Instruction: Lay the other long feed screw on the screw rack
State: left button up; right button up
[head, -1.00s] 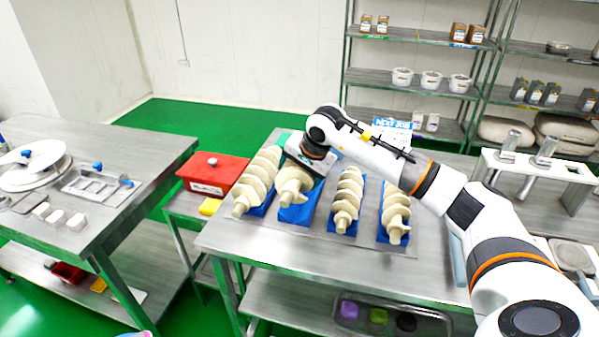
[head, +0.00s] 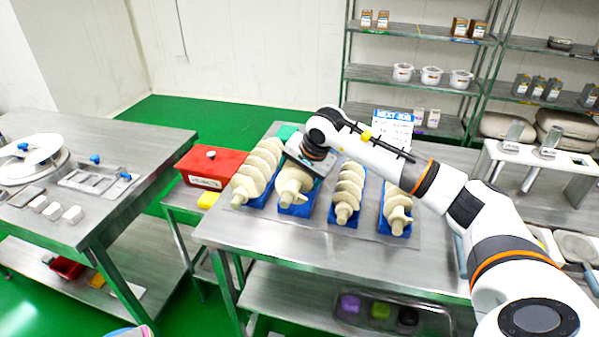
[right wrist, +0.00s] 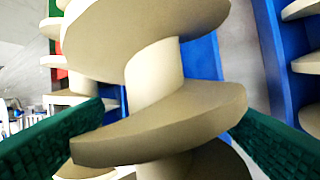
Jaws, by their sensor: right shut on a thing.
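Several cream spiral feed screws lie side by side on blue cradles of the rack on the middle table. My right gripper (head: 308,160) is over the second feed screw from the left (head: 292,188), shut on it. In the right wrist view its green fingers flank this screw's flights (right wrist: 160,120). The screw lies along its blue cradle (head: 296,210); I cannot tell whether its full weight rests there. The leftmost screw (head: 254,178) lies beside it, and two slimmer screws (head: 348,192) (head: 396,207) lie to the right. My left gripper is not in view.
A red bin (head: 212,167) and a yellow block (head: 208,200) stand left of the rack. A white NEXT JOB sign (head: 393,125) stands behind. The front strip of the steel table (head: 300,255) is clear. A tray with coloured items (head: 392,314) is on the lower shelf.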

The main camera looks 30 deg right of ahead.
jog(key=shift+f+b, duration=0.85)
jog(key=shift+f, duration=0.35)
jog(key=shift+r+p, duration=0.6)
jog(key=shift+r, duration=0.1)
jog(key=shift+r+p, duration=1.25)
jog(key=shift+r, duration=0.85)
jog(key=shift+r, duration=0.25)
jog(key=shift+f, duration=0.15)
jog(key=shift+f+b, duration=0.9)
jog(key=shift+f, duration=0.25)
jog(key=shift+f, duration=0.1)
